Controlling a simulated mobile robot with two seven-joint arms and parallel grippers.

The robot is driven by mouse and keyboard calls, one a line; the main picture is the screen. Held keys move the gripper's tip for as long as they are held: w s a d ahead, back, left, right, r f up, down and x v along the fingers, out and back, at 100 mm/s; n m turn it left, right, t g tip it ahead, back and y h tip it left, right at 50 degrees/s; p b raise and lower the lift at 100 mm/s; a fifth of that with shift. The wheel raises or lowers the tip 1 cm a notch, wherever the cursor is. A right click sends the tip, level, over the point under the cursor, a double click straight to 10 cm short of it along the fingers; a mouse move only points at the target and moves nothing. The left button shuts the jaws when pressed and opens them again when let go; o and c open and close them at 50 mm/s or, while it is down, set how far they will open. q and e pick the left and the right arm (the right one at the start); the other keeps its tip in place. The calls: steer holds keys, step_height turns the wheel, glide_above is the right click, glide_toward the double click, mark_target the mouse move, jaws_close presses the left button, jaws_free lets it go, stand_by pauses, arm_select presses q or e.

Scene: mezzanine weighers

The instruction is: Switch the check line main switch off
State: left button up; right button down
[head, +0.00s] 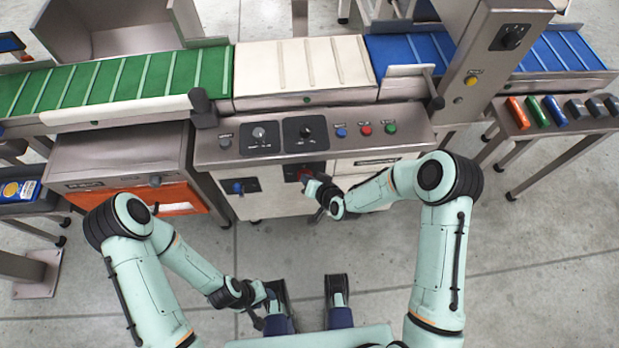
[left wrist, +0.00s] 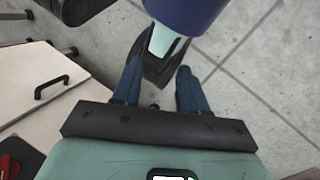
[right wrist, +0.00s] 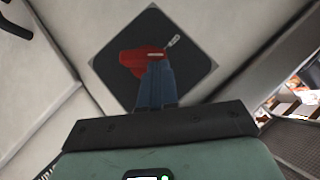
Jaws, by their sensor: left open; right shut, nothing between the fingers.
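A red rotary switch (head: 305,172) on a black plate sits on the front of the central cabinet. In the right wrist view the red handle (right wrist: 140,60) shows on its dark square plate (right wrist: 190,68), partly covered by my fingers. Its off or on marking cannot be read. My right gripper (head: 312,184) is shut and empty, its fingertips (right wrist: 156,68) right at the red handle; whether they touch it I cannot tell. My left gripper (head: 262,308) hangs low near my base; in the left wrist view it is open and empty (left wrist: 158,84).
A blue switch (head: 237,187) is left of the red one. Above are two dial plates (head: 260,138) and blue, red and green buttons (head: 365,129). A conveyor (head: 305,62) runs behind. An orange-fronted cabinet (head: 150,200) stands left. The floor right of the cabinet is clear.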

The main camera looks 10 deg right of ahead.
arm_select(q)
steer(key=r+p, duration=0.1)
steer(key=s+r+p, duration=0.1)
steer(key=shift+r+p, duration=0.25)
steer(key=shift+p, duration=0.1)
arm_select(e)
steer(key=a+n+h, duration=0.1)
steer(key=h, duration=0.1)
steer(key=a+n+h, duration=0.1)
steer(key=h, duration=0.1)
steer(key=shift+a+f, duration=0.15)
steer(key=shift+a, duration=0.05)
steer(key=shift+a+f, duration=0.1)
steer(key=shift+a, duration=0.05)
stand_by(0.7)
